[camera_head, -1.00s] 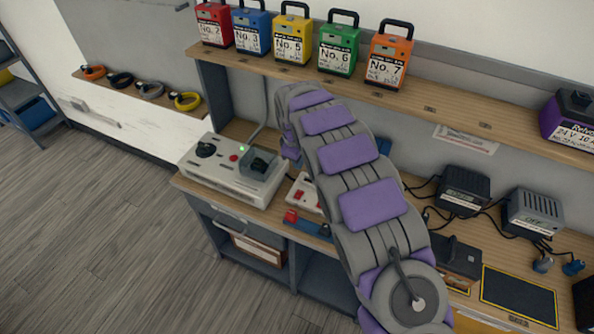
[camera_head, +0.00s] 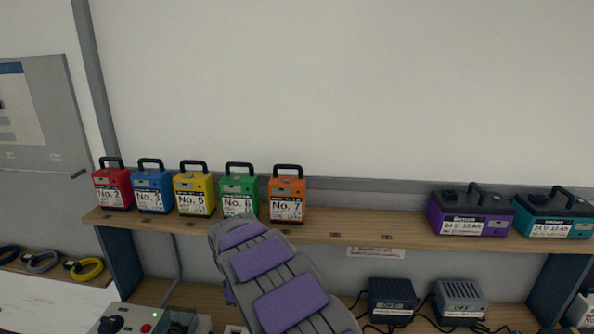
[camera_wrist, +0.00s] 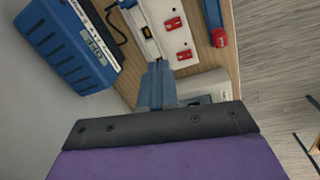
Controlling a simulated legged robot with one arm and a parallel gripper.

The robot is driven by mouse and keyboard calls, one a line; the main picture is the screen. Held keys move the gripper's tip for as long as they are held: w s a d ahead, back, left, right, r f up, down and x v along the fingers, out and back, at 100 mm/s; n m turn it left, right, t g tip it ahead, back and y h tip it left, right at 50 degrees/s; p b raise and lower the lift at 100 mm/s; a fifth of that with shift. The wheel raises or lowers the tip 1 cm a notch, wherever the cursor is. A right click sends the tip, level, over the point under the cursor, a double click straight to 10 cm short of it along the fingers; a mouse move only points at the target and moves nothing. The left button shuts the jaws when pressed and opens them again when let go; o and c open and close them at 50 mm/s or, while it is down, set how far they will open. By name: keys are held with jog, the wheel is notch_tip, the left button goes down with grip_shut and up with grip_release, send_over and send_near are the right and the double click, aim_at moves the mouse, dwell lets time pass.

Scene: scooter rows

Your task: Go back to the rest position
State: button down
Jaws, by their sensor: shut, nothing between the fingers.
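My gripper (camera_wrist: 155,85) shows in the wrist view as blue-grey fingers closed together, with nothing held. It is over the wooden bench top (camera_wrist: 228,60), close to a white panel with red switches (camera_wrist: 155,25). In the head view my grey and purple arm rises from the bottom middle, and its gripper end is hidden behind the arm links.
A wooden shelf (camera_head: 345,225) holds several coloured packs with handles, including an orange one (camera_head: 287,200), and a purple battery (camera_head: 470,213) at right. A control box (camera_head: 150,322) and dark chargers (camera_head: 392,300) sit below. A blue box (camera_wrist: 65,45) is left of my gripper.

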jog(key=s+d+r+m, duration=0.2)
jog(key=s+d+r, duration=0.2)
jog(key=d, duration=0.3)
jog(key=s+d+r+m+g, duration=0.1)
jog(key=s+d+r+m, duration=0.2)
jog(key=s+d, duration=0.25)
jog(key=s+d+r+m, duration=0.2)
jog(key=s+d+r, duration=0.2)
jog(key=d, duration=0.3)
jog(key=s+d+m+g, duration=0.1)
jog(key=s+d+m, duration=0.2)
jog(key=s, duration=1)
jog(key=s+d+m+g, duration=0.1)
jog(key=s+d+m, duration=0.3)
jog(key=s, duration=1)
jog(key=shift+s+d+f+y, duration=0.3)
jog(key=shift+d+f+y, duration=0.1)
jog(key=shift+d, duration=0.6)
